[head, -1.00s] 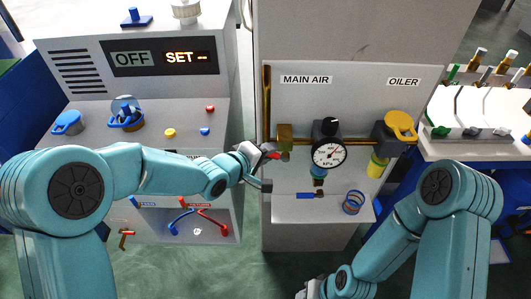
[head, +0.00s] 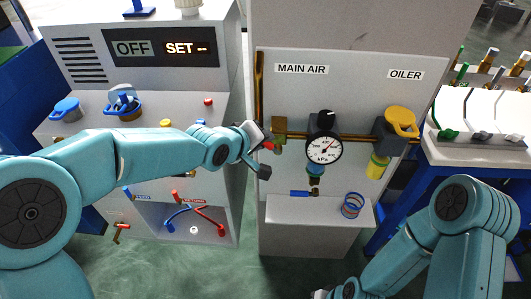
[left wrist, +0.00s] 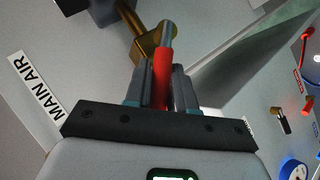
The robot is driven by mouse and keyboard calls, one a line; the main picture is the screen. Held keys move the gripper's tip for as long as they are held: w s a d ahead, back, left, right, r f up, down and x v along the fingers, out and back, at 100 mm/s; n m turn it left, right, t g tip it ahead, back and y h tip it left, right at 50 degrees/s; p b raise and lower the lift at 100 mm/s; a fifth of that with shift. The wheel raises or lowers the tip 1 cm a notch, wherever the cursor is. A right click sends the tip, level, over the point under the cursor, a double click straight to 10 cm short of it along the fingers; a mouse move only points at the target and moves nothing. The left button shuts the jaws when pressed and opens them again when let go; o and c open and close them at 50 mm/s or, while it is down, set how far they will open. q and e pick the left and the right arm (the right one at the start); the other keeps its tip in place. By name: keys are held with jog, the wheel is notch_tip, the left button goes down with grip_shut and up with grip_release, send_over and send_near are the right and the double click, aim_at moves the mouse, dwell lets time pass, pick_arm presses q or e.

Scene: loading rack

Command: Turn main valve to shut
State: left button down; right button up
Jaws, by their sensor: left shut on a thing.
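The main valve is a brass body (head: 279,126) on a brass pipe, under the MAIN AIR label (head: 301,69) on the grey panel. Its red lever handle (head: 268,146) sticks out to the lower left, towards my left gripper (head: 262,150). In the left wrist view the red handle (left wrist: 161,82) lies between the two fingers of my left gripper (left wrist: 160,88), which is shut on it. The brass body (left wrist: 147,40) shows just beyond. My right gripper (head: 320,294) is only partly in view at the bottom edge, and its jaws cannot be made out.
A pressure gauge (head: 324,149) and a yellow-knobbed oiler (head: 402,121) sit right of the valve. A blue coil (head: 352,205) lies on the ledge below. A console (head: 75,65) with an OFF display stands left. A rack (head: 480,152) stands right.

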pick_arm(q)
jog(key=d+m+y+b, duration=0.1)
jog(key=b, duration=0.6)
jog(key=shift+b, duration=0.3)
jog(key=shift+r+y+b, duration=0.15)
jog(key=shift+y+b, duration=0.15)
jog(key=shift+d+r+m+g+y+b, duration=0.25)
jog(key=shift+d+m+g+y+b, duration=0.15)
jog(key=shift+y, duration=0.3)
jog(key=shift+d+r+y, duration=0.15)
jog(key=shift+y, duration=0.15)
jog(key=shift+d+r+m+y, duration=0.25)
jog(key=shift+d+m+y, duration=0.3)
jog(key=shift+y, duration=0.35)
jog(key=shift+d+m+y, duration=0.45)
jog(key=shift+y, duration=0.45)
pick_arm(e)
notch_tip(320, 180, down, 11)
jog(key=shift+w, duration=0.2)
pick_arm(q)
jog(key=shift+s, duration=0.1)
pick_arm(e)
jog(key=shift+r, duration=0.1)
pick_arm(q)
jog(key=c, duration=1.1)
grip_release()
jog(key=shift+o, duration=0.2)
